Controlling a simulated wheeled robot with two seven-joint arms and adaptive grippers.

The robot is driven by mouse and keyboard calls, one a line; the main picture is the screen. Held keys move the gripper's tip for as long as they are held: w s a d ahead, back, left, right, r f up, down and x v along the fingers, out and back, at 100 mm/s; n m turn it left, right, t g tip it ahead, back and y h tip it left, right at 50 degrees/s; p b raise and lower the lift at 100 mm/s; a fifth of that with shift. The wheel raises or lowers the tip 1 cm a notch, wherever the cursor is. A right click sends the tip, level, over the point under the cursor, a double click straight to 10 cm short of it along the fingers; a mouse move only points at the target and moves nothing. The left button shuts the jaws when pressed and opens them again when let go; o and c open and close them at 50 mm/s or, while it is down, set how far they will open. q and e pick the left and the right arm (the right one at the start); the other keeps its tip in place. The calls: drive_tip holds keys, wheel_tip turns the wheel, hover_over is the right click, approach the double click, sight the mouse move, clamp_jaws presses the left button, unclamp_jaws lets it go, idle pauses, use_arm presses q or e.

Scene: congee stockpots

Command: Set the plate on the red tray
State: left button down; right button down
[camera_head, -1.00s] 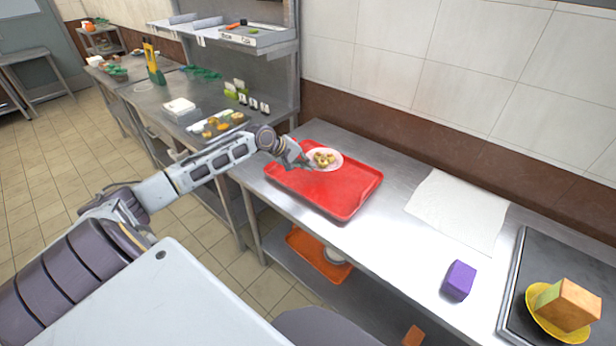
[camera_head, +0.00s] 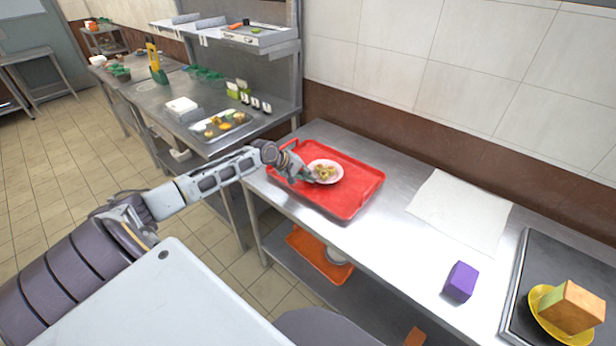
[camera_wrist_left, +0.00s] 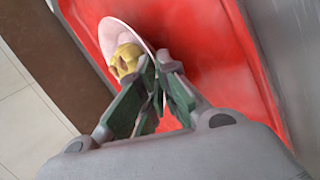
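The red tray (camera_head: 345,203) lies on the steel counter. A white plate (camera_head: 339,170) with yellowish food (camera_head: 325,172) is over the tray's left-middle part; I cannot tell whether it touches the tray. My left gripper (camera_head: 310,177) is at the plate's left edge. In the left wrist view, the fingers of my left gripper (camera_wrist_left: 160,80) are close together at the rim of the plate (camera_wrist_left: 110,30), which looks pinched between them. The red tray (camera_wrist_left: 215,60) fills the background there. My right gripper is not in view.
A white cloth (camera_head: 460,212), a purple block (camera_head: 461,281) and a yellow plate (camera_head: 545,322) with an orange-brown block (camera_head: 571,305) are farther right on the counter. An orange tray (camera_head: 318,256) is on the lower shelf. Bare counter shows between tray and cloth.

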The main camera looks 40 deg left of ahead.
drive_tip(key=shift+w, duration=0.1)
use_arm(q)
drive_tip(key=c, duration=1.9)
unclamp_jaws()
drive_tip(key=shift+f, duration=0.1)
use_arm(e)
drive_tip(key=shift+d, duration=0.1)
use_arm(q)
drive_tip(key=shift+s+a, duration=0.1)
drive_tip(key=shift+s, duration=0.05)
drive_tip(key=shift+v, duration=1.8)
drive_tip(key=shift+p+v, duration=0.55)
drive_tip(key=shift+v, duration=1.4)
drive_tip(key=shift+p+v, duration=0.5)
drive_tip(key=shift+v, duration=1.55)
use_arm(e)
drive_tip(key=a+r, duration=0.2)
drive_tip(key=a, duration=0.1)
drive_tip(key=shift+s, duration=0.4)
